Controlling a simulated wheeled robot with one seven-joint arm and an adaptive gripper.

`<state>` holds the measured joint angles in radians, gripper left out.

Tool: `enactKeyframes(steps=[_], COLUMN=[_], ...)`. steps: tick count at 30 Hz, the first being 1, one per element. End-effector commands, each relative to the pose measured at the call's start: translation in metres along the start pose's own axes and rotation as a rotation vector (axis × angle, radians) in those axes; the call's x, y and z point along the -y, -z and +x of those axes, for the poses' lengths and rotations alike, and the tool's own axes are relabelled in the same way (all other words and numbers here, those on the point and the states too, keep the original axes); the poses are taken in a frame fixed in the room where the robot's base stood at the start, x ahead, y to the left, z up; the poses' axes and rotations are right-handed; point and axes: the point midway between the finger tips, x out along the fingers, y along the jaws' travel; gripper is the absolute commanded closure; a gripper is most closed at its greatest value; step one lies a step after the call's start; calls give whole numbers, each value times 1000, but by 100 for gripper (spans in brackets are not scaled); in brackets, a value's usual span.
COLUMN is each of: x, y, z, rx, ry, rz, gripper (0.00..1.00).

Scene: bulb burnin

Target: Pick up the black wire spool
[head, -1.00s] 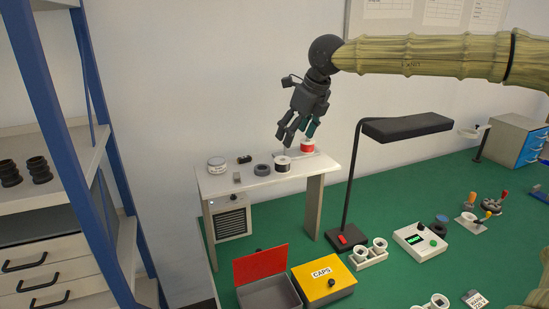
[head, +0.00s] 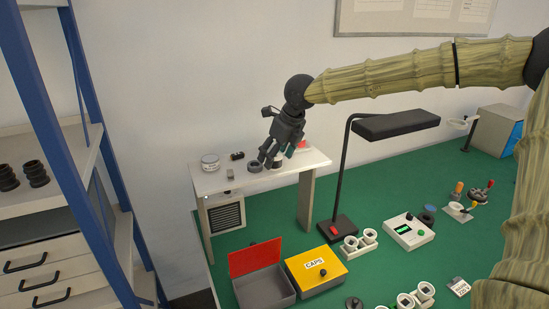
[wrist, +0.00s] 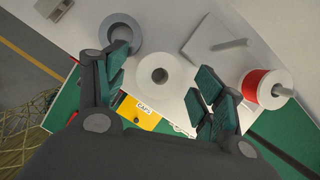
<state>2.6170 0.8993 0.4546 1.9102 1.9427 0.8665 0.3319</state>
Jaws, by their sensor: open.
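The black wire spool (head: 277,164) stands on the small white side table (head: 221,182), partly hidden by my gripper (head: 271,157) in the head view. In the wrist view its white round top flange with a centre hole (wrist: 160,76) faces the camera. It lies between my two open, teal-padded fingers, with gaps on both sides; its black winding is hidden there. My gripper is empty and just above the spool; I cannot tell the exact height.
A red spool (wrist: 265,86) stands on a peg holder (wrist: 215,45) to the right. A grey ring (wrist: 123,31) sits close by the left finger. A desk lamp (head: 397,125) stands right of the table, and a blue-posted shelf (head: 92,125) left.

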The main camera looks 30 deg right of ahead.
Motion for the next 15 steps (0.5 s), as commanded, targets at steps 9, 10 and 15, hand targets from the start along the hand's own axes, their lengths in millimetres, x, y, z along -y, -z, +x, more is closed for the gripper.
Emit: enactKeyframes(steps=[9,10,15], x=[0,0,0], y=[0,0,0], z=[7,7,7], rx=[1,1,1], ry=[0,0,0], rz=[0,0,0], gripper=[31,31,57])
